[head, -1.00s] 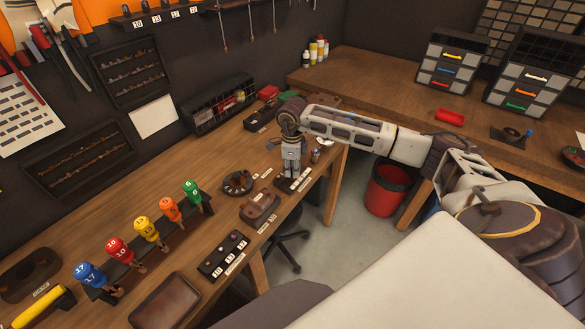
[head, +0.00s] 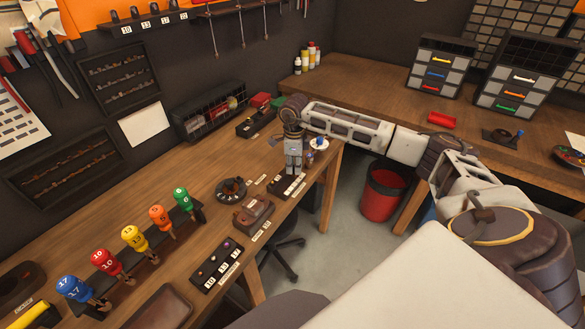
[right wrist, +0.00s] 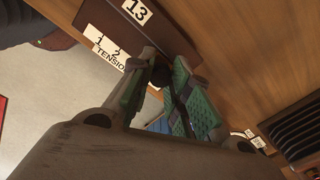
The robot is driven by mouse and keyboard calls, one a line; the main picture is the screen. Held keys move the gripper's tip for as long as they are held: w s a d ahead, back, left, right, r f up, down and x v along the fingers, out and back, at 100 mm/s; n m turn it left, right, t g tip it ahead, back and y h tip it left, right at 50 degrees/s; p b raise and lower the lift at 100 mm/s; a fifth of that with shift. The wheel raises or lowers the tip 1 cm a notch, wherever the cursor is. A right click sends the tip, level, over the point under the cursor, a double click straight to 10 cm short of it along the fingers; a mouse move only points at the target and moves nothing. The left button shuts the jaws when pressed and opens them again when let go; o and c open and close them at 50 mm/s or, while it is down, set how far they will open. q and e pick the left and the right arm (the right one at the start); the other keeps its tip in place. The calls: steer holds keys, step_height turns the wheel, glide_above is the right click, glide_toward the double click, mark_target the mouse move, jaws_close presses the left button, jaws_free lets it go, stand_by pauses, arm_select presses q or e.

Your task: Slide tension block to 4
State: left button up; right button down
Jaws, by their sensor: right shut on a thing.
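The tension board (head: 274,189), a dark strip with white number labels, lies near the front edge of the long wooden bench. My right gripper (head: 292,172) points down over it and hides part of it. In the right wrist view, the board's white label (right wrist: 107,47) reads 1, 2 and the start of TENSION; higher numbers are hidden behind a finger. The right gripper (right wrist: 166,76) has green-padded fingers shut on a small dark block (right wrist: 156,74) at the board, mostly hidden between the tips. My left gripper is not in view.
Several coloured-handled tools (head: 129,240) stand in a rack. A red bin (head: 383,192) is on the floor to the right.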

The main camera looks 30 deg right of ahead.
steer(key=c, duration=1.3)
jaws_free()
step_height(320, 180, up, 12)
steer(key=shift+s+a, duration=0.15)
